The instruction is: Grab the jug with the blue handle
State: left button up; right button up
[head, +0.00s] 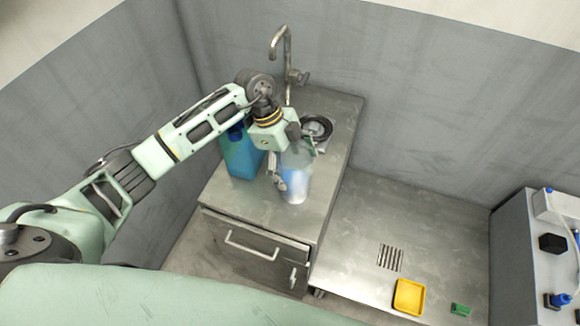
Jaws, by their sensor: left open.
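A teal-blue jug (242,157) with a darker blue top stands on the metal counter, partly behind my left arm. A clear, pale jug (296,182) with a blue and white patch stands to its right, nearer the front edge. My left gripper (293,163) points down at the clear jug with its fingers open, one on the left side and one by its upper right. I cannot tell whether they touch it. The gripper hides the top of the clear jug, and no blue handle shows clearly on either jug. My right gripper is out of view.
The counter (240,193) has a tap (284,55) at the back and a dark ring (316,127) at the right. A drawer handle (252,246) sticks out in front. A yellow tray (409,297) and a green block (460,310) lie lower right.

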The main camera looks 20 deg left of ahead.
pick_arm(q)
jog(key=shift+d+f, duration=0.25)
jog(key=shift+f, duration=0.3)
jog(key=c, duration=1.5)
